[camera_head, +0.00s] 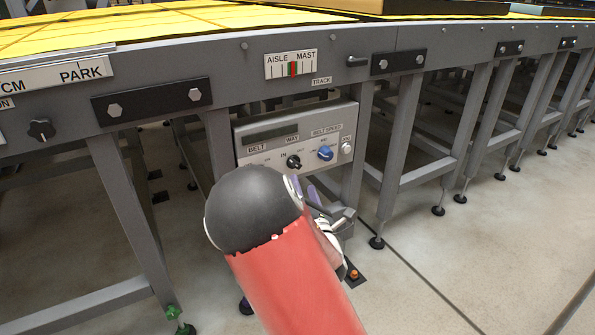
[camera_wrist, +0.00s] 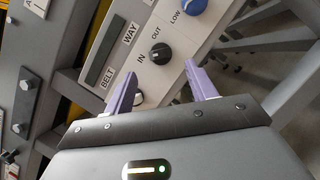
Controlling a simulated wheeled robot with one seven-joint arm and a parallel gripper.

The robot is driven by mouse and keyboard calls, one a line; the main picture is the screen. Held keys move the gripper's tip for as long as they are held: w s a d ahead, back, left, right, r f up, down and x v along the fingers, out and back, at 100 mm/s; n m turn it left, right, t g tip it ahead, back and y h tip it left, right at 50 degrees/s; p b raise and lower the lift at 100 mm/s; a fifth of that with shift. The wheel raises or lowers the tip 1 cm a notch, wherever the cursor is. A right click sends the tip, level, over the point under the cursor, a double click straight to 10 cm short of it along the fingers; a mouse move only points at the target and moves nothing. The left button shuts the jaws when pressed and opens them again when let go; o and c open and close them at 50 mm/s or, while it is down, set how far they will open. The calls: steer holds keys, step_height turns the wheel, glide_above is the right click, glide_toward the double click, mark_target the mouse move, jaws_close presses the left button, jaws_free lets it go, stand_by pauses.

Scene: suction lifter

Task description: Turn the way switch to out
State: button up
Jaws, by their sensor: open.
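The way switch is a small black round knob (camera_head: 293,161) on a grey control panel (camera_head: 250,152), under the WAY label and between the IN and OUT marks. In the wrist view the black knob (camera_wrist: 160,53) lies ahead of the fingertips, roughly midway between them. Its pointer direction is too small to tell. My gripper (camera_wrist: 160,68) is open, with its two purple fingers apart and nothing held. In the head view my gripper (camera_head: 316,189) is below the panel's lower edge, partly hidden by my arm.
A blue belt speed knob (camera_head: 325,153) sits right of the way switch, with a white knob (camera_head: 346,148) farther right. A display (camera_head: 269,134) is above. The panel hangs under the conveyor frame (camera_head: 220,70), between grey legs (camera_head: 397,145). Floor to the right is mostly open.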

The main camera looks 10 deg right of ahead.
mark_target(298, 167)
steer(key=x, duration=0.7)
steer(key=shift+w+d+r+p, duration=0.1)
steer(key=shift+w+p, duration=0.1)
steer(key=shift+p, duration=0.1)
steer(key=shift+c, duration=0.2)
steer(key=c, duration=0.9)
